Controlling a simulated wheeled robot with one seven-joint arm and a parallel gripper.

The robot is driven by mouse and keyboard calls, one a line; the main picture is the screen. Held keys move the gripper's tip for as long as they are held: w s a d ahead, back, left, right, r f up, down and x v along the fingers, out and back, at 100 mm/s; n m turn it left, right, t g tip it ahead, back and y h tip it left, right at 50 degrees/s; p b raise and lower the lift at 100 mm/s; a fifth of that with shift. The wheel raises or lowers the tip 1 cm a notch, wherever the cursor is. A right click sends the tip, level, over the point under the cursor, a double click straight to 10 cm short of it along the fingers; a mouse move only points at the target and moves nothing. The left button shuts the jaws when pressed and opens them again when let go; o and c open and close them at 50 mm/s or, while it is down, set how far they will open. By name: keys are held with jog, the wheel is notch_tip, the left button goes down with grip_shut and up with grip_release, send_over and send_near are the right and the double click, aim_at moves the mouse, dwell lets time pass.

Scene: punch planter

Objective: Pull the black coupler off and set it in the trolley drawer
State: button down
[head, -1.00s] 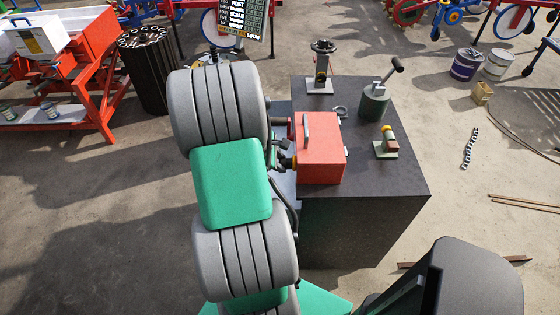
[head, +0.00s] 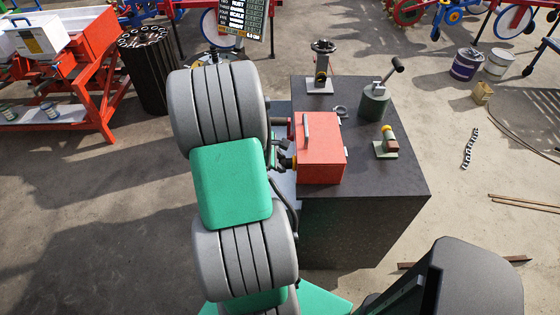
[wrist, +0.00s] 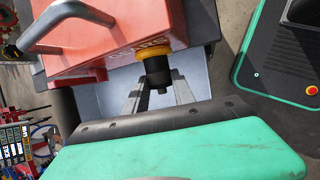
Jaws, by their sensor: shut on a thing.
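The black coupler (wrist: 157,72) is a short dark cylinder in the wrist view. It sticks out of a yellow ring (wrist: 152,52) on the side of the red box (wrist: 120,40). My gripper (wrist: 158,86) is shut on the coupler, with one grey finger on each side. The coupler still meets the yellow ring, with no clear gap. In the head view the red box (head: 321,150) stands on the dark trolley top (head: 395,180), and my arm hides most of the gripper. A blue-grey surface (wrist: 203,62) below the box looks like the open trolley drawer; its inside is mostly hidden.
On the trolley top stand a grey stand with a handwheel (head: 322,70), a green pot with a lever (head: 374,100) and a small green-based fitting (head: 386,145). A shackle (head: 341,111) lies behind the box.

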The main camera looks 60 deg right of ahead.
jog(key=shift+w, duration=0.2)
jog(key=shift+w+a+f, duration=0.1)
jog(key=shift+w+a, duration=0.25)
jog(key=shift+w, duration=0.35)
jog(key=shift+w+a, duration=0.4)
jog(key=shift+w, duration=0.25)
jog(key=shift+w+a+f, duration=0.1)
jog(key=shift+w+a, duration=0.25)
jog(key=shift+w, duration=0.35)
jog(key=shift+w+r, duration=0.1)
jog(key=shift+w, duration=0.05)
